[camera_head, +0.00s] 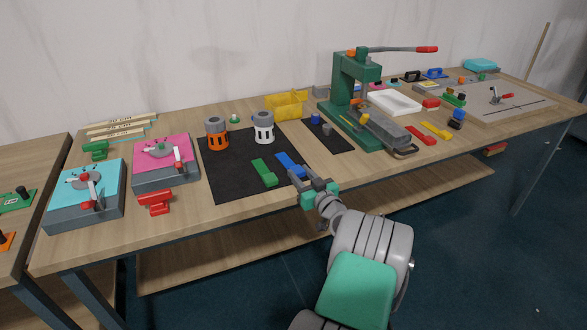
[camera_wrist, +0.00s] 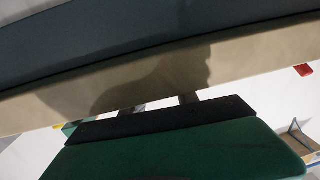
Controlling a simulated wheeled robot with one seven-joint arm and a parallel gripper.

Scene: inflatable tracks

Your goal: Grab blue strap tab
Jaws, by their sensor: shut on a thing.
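The blue strap tab (camera_head: 286,162) lies at the right front part of the black mat (camera_head: 225,188) in the head view. My gripper (camera_head: 309,182) is at the tab's near end, low over the front edge of the table, and is shut on it. The gripper hides that end of the tab. A green strap tab (camera_head: 263,173) lies just left of the blue one, apart from my gripper. In the wrist view my gripper's dark plate and two finger stubs (camera_wrist: 165,103) show against the pale wooden table edge (camera_wrist: 60,98); the blue tab is not visible there.
An orange-and-grey cylinder (camera_head: 217,138) and a white-and-grey cylinder (camera_head: 264,130) stand behind the tabs. A green press (camera_head: 350,95) stands to the right. A red clamp-like piece (camera_head: 155,202) lies left of the mat. The mat's front left is clear.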

